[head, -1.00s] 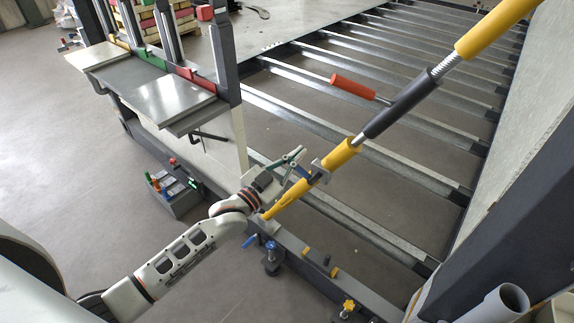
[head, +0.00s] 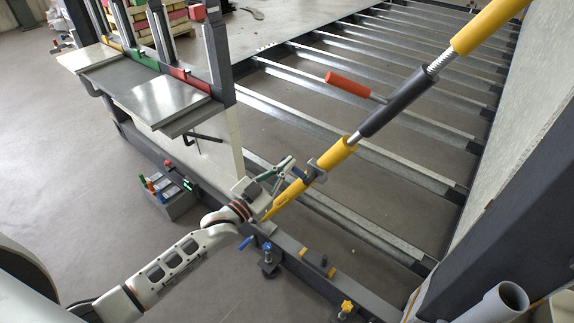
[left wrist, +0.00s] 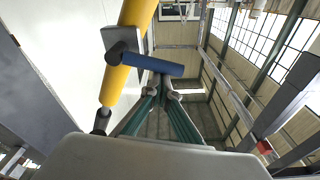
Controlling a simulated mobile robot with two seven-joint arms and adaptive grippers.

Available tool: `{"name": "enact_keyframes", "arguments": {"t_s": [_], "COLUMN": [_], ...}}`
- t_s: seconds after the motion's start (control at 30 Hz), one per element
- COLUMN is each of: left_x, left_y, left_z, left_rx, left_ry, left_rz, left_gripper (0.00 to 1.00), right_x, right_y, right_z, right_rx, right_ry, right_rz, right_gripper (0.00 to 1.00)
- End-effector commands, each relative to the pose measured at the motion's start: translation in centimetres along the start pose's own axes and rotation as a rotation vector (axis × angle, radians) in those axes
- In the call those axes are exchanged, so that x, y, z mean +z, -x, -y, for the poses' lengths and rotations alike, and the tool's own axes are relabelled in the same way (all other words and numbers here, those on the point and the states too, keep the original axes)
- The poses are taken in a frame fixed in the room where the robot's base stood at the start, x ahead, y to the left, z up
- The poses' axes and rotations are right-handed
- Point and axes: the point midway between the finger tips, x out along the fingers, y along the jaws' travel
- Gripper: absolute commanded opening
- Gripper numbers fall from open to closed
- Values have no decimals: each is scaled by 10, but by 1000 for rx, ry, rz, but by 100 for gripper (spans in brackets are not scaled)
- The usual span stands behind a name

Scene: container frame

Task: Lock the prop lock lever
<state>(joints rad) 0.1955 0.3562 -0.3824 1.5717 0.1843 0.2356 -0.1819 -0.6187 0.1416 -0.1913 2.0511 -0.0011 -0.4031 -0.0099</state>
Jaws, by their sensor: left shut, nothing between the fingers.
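The yellow prop (head: 340,155) runs diagonally from the base rail up to the top right, with a dark grey sleeve (head: 395,105) in its middle. In the left wrist view the prop (left wrist: 132,30) is at upper left, and the blue lock lever (left wrist: 150,64) sticks out from a dark pivot on it, pointing right and slightly down. My left gripper (head: 290,163) is at the prop's lower part, beside a grey collar plate (head: 316,170). Its green fingers (left wrist: 163,82) are shut and empty, tips just under the lever in the picture; I cannot tell whether they touch it.
An orange-red handle (head: 348,86) projects from the prop's upper side. Steel crossbars (head: 385,165) span the frame behind. A grey rack (head: 150,95) stands at left, above a small tool box (head: 172,195). Blue and yellow knobs sit on the base rail (head: 300,258).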

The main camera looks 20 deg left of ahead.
Motion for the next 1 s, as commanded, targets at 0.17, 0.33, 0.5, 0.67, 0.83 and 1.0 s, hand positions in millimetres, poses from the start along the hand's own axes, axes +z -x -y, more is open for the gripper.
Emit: {"name": "enact_keyframes", "arguments": {"t_s": [0.17,0.33,0.5,0.67,0.83,1.0], "left_x": [3,6,12,22,33,44], "left_y": [1,1,2,3,5,6], "left_z": [0,1,2,3,2,-1], "left_rx": [-3,-9,-21,-41,-63,-87], "left_ry": [22,65,150,285,445,607], "left_rz": [3,4,4,5,4,4], "left_gripper": [0,0,0,0,0,0], "right_x": [2,2,-2,-5,-7,-7], "right_y": [0,0,1,2,3,4], "right_z": [1,1,1,0,1,2], "right_rx": [-1,-2,-2,-2,-4,-5], "right_ry": [-1,-2,-3,-5,-8,-10], "right_rz": [3,4,0,-4,-6,-5], "right_gripper": [0,0,0,0,0,0]}}
